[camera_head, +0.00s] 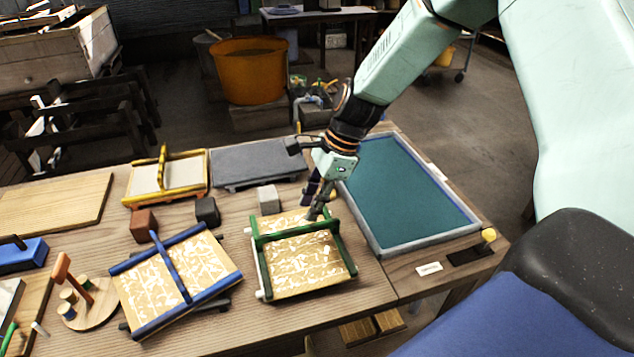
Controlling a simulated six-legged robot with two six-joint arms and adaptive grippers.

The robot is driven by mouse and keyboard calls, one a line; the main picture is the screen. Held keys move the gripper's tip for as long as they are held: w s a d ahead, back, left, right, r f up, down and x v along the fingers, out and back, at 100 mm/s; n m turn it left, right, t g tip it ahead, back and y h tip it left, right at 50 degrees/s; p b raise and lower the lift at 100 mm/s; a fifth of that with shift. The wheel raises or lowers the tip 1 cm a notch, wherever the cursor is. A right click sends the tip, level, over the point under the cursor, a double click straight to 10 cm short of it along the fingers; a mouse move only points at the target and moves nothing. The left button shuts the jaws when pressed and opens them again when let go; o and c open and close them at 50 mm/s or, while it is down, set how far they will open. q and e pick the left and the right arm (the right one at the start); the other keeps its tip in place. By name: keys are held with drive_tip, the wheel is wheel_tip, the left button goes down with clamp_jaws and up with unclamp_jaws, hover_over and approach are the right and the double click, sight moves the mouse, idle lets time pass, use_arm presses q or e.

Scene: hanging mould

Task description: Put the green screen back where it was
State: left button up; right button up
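The green screen (303,265) has a green frame, a raised green crossbar and a pale, patterned face. It lies slightly turned on the wooden table, right of the middle. My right gripper (315,213) reaches down from the upper right to the screen's far side, beside the crossbar. Its dark fingers overlap the bar in this view, and I cannot tell whether they grip it. My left gripper is not in view.
A blue-framed screen (205,283) lies tilted to the left. A yellow-framed screen (138,179) and a grey slab (228,167) are at the back. A teal-filled tray (428,246) is at the right. Small blocks, brown (143,226), black (207,211) and grey (268,199), stand between.

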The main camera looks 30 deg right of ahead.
drive_tip(key=shift+v, duration=0.9)
drive_tip(key=shift+d+r+p, duration=0.15)
drive_tip(key=shift+r+p, duration=0.2)
drive_tip(key=shift+r, duration=0.35)
drive_tip(key=shift+d, duration=0.15)
drive_tip(key=shift+s, duration=0.1)
